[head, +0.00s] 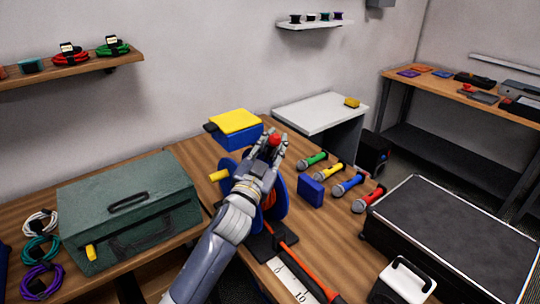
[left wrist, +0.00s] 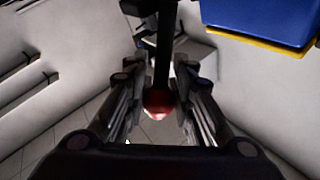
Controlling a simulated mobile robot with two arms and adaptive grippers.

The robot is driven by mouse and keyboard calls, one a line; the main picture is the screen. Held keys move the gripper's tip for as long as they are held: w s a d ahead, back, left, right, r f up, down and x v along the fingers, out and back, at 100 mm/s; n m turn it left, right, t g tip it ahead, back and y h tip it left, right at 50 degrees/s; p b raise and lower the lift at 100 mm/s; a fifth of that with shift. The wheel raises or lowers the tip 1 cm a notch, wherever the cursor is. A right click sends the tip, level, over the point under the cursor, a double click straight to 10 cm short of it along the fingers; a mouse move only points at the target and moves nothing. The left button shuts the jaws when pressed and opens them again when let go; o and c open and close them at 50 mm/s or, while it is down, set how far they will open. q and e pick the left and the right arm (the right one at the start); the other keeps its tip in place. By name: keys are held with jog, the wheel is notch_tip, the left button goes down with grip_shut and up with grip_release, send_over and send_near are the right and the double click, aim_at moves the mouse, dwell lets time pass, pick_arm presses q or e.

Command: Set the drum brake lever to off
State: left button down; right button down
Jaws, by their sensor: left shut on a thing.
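The blue cable drum (head: 282,197) stands on the wooden bench, partly hidden by my left arm. A yellow handle (head: 218,175) sticks out at its left. The red knob (head: 274,140) of the brake lever shows at my left gripper's fingertips. My left gripper (head: 277,147) is shut on this knob, above the drum. In the left wrist view the red knob (left wrist: 159,103) sits between the two fingers on a black rod (left wrist: 162,55). The lever's off mark cannot be made out. My right gripper is not in view.
A green case (head: 130,205) stands at left, with coiled cables (head: 40,250) beside it. A blue and yellow box (head: 235,125) is behind the gripper. Several microphones (head: 348,184) and a blue block (head: 311,190) lie right of the drum. A black-topped case (head: 460,230) stands at right.

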pick_arm(q)
jog(key=shift+s+d+f+m+h+b, duration=0.3)
jog(key=shift+s+f+m+h+b, duration=0.25)
jog(key=shift+m+h+b, duration=0.8)
jog(key=shift+s+d+f+m+h+b, duration=0.3)
jog(key=shift+f+m+h+b, duration=0.35)
jog(key=shift+m+b, duration=1.4)
jog(key=shift+s+d+f+m+h+b, duration=0.25)
jog(key=shift+s+f+m+h+b, duration=0.25)
jog(key=shift+m+h+b, duration=0.85)
jog(key=shift+y+b, duration=0.35)
jog(key=shift+b, duration=0.25)
jog(key=shift+f, duration=0.1)
jog(key=c, duration=1.5)
grip_release()
jog(key=shift+o, duration=0.9)
jog(key=shift+a+r, duration=0.1)
jog(key=shift+r, duration=0.1)
jog(key=shift+s, duration=0.1)
